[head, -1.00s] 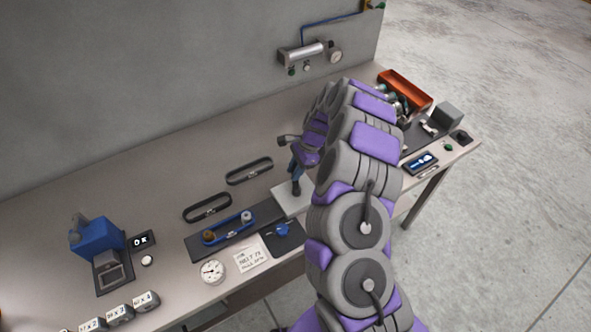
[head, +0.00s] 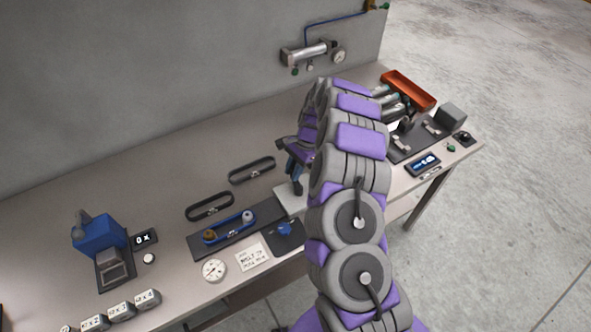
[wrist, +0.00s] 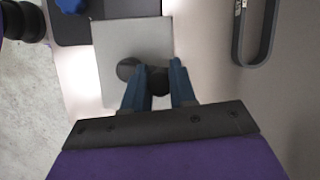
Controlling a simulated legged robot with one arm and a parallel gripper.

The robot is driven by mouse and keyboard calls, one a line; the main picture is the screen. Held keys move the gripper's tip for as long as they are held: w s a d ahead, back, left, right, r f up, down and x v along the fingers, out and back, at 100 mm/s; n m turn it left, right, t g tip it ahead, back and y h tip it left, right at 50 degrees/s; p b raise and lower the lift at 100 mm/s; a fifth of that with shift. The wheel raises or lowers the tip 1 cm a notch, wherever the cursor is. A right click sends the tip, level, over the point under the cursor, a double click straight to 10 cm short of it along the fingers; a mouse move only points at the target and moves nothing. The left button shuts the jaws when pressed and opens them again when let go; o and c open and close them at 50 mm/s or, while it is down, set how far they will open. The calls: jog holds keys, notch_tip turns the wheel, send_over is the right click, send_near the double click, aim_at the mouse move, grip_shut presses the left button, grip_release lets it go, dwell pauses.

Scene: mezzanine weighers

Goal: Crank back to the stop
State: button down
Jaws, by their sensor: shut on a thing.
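My gripper (wrist: 157,88) has two blue fingers and is shut on a dark round knob (wrist: 159,79) above a pale grey plate (wrist: 120,36). I take the knob to be the crank's grip; the fingers hide part of it. A second dark round piece (wrist: 127,68) sits beside it on the plate, left of the fingers. In the head view my gripper (head: 297,186) points down at the plate (head: 287,201), and the knob is hidden there. The crank's arm and its stop cannot be made out.
A dial gauge (head: 214,270) and a blue machine (head: 97,238) stand further left. An orange tray (head: 410,90) is at the right.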

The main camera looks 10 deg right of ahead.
jog(key=n, duration=0.1)
jog(key=a+n, duration=0.1)
jog(key=n, duration=0.1)
jog(key=n+g+h, duration=0.1)
jog(key=shift+s+a, duration=0.25)
jog(key=shift+a, duration=0.1)
jog(key=n+h, duration=0.1)
jog(key=n, duration=0.1)
jog(key=s+a+n+g, duration=0.1)
jog(key=n, duration=0.2)
jog(key=shift+s+a+h+p, duration=0.1)
jog(key=shift+a+h+p, duration=0.1)
jog(key=shift+h+p, duration=0.2)
jog(key=n, duration=0.1)
jog(key=s+n+h, duration=0.1)
jog(key=n, duration=0.2)
jog(key=shift+s+a+n+h+p, duration=0.3)
jog(key=shift+s+a+h+p, duration=0.05)
jog(key=shift+h, duration=0.05)
jog(key=shift+s+n+h+p, duration=0.25)
jog(key=shift+s+n+h, duration=0.15)
jog(key=shift+n, duration=0.6)
jog(key=shift+s+n+h+p, duration=0.25)
jog(key=shift+s+n, duration=0.2)
jog(key=shift+n, duration=0.55)
jog(key=c, duration=0.9)
grip_release()
jog(key=shift+a, duration=0.1)
